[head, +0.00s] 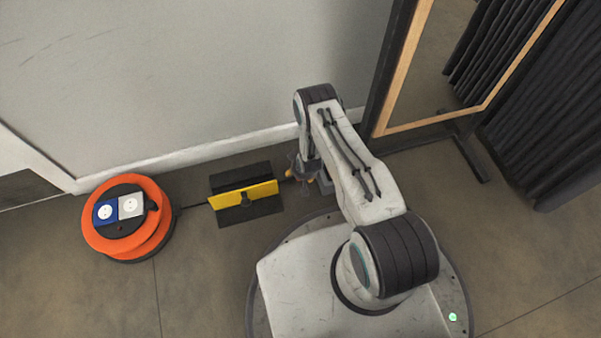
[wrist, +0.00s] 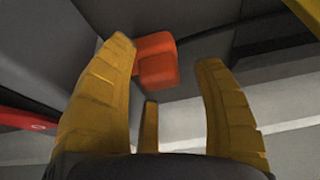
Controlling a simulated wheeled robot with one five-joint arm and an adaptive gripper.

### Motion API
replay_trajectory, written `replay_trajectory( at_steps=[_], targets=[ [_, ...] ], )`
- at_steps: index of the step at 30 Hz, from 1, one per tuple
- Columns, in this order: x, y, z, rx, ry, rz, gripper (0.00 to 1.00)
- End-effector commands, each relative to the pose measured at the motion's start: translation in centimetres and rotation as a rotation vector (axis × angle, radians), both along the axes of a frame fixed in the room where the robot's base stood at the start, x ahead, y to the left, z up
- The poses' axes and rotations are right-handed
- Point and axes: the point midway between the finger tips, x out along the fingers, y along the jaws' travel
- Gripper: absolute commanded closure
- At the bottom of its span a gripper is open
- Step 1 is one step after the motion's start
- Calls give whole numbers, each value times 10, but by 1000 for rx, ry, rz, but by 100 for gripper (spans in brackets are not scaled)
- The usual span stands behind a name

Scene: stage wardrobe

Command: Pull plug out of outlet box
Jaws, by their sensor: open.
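An orange-red block-shaped piece (wrist: 156,62), which looks like the plug, shows in the wrist view against a dark grey surface (wrist: 190,22), perhaps the outlet box. It lies beyond and between my fingertips, nearer the left one; I cannot tell whether they touch. My gripper (wrist: 166,52) has yellow fingers spread apart with nothing clasped. In the head view my gripper (head: 307,176) points down near the wall's foot, beside a small grey box (head: 326,183), mostly hidden by my arm. The plug's seating is not visible there.
An orange cable reel (head: 161,236) with blue and white sockets stands at left. A dark cable runs from it to a black and yellow cable ramp (head: 245,194). A wood-framed mirror (head: 404,58) and dark curtains (head: 545,110) stand at right. Floor at front left is clear.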

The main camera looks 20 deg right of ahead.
Motion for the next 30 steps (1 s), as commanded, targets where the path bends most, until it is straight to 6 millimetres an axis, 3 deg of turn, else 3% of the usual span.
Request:
replay_trajectory(
  at_steps=[15,30],
  targets=[
    [3,0,-7,0,0,0,39],
    [6,0,-6,0,-8,1,83]
  ],
)
